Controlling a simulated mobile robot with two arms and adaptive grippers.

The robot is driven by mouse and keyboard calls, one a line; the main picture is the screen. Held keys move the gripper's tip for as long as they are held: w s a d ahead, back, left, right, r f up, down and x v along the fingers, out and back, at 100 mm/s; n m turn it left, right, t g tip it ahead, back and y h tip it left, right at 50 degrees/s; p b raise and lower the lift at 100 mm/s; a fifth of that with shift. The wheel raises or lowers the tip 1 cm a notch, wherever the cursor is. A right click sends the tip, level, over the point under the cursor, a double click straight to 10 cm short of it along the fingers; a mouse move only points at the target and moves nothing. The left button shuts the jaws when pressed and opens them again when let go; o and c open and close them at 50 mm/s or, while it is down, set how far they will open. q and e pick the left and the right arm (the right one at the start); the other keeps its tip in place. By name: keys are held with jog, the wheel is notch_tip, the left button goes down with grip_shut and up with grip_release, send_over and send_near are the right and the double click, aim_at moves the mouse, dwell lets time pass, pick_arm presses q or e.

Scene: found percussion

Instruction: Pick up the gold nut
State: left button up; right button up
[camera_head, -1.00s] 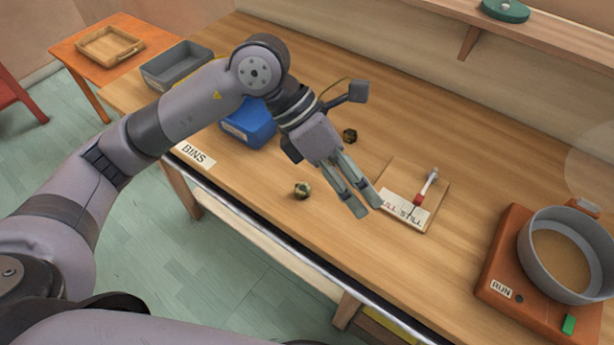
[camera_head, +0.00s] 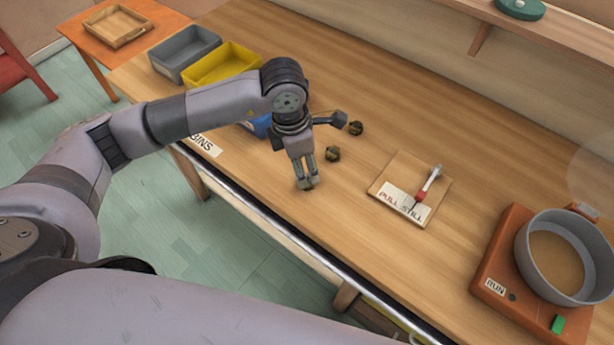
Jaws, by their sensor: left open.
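My left gripper (camera_head: 306,183) points down at the table's near side, its jaws open. A small nut (camera_head: 308,189) sits at its fingertips, mostly hidden by them; it looked gold-green when uncovered. I cannot tell whether the fingers touch it. A second dark greenish-brown nut (camera_head: 333,153) lies just right of and behind the fingers. A third dark brown nut (camera_head: 356,128) lies further back. My right gripper is not in view.
Grey (camera_head: 184,52) and yellow (camera_head: 222,64) bins stand at the back left; a blue bin (camera_head: 258,125) is partly behind my arm. A board with a red-and-white lever (camera_head: 428,184) lies to the right. An orange machine with a pan (camera_head: 522,262) stands far right.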

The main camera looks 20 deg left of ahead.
pick_arm(q)
jog(key=f+p, duration=0.1)
jog(key=f, duration=0.2)
jog(key=f+p, duration=0.1)
jog(key=f, duration=0.1)
jog(key=shift+w+d+f+p, duration=0.15)
jog(key=shift+w+d+p, duration=0.05)
jog(key=shift+d+p, duration=0.15)
jog(key=shift+f, duration=0.35)
jog(key=shift+c, duration=0.4)
grip_shut()
